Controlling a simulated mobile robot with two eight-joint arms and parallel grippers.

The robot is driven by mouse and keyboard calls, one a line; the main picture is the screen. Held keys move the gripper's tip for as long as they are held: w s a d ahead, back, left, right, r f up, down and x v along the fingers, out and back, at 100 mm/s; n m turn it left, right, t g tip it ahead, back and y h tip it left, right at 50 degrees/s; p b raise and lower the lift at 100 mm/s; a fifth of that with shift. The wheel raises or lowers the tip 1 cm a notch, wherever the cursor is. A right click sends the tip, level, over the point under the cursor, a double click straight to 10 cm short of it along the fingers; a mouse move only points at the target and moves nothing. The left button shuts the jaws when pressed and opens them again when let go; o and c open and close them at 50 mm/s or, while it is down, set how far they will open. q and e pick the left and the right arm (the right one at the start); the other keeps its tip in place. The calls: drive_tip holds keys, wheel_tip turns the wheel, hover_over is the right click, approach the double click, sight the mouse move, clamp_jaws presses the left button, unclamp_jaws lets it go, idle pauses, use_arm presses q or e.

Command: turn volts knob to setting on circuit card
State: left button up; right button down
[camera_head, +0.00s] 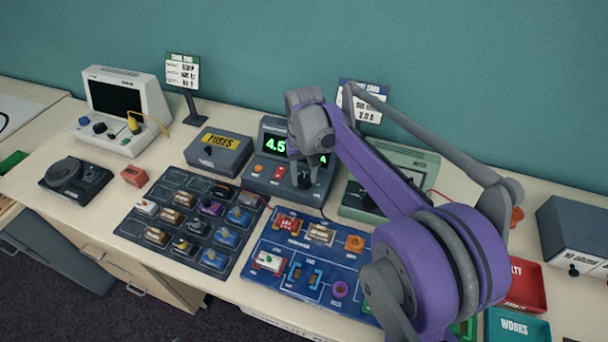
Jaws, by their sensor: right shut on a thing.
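The power supply (262,187) stands at the back middle of the table. Its green display (275,145) shows 4.5, and the digits to the right are mostly hidden by my arm. My right gripper (304,178) reaches down to the front panel and is shut on a knob there. The fingers cover the knob, so its label and pointer cannot be read. The circuit card (368,102) stands behind, partly covered by my arm. Its lower line reads 2.0 A, and the upper lines are partly hidden. My left gripper is not in view.
A blue circuit board (312,282) and a dark parts tray (153,245) lie in front of the supply. A fuses box (220,151) stands left of it, and a green meter (410,158) right. Red (527,283) and teal (517,327) trays sit at right.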

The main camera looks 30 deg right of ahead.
sight(304, 179)
idle(0.3)
drive_tip(key=shift+c, duration=1.9)
unclamp_jaws()
wheel_tip(304, 179, up, 11)
drive_tip(key=shift+p, duration=0.35)
drive_tip(key=shift+f, duration=0.15)
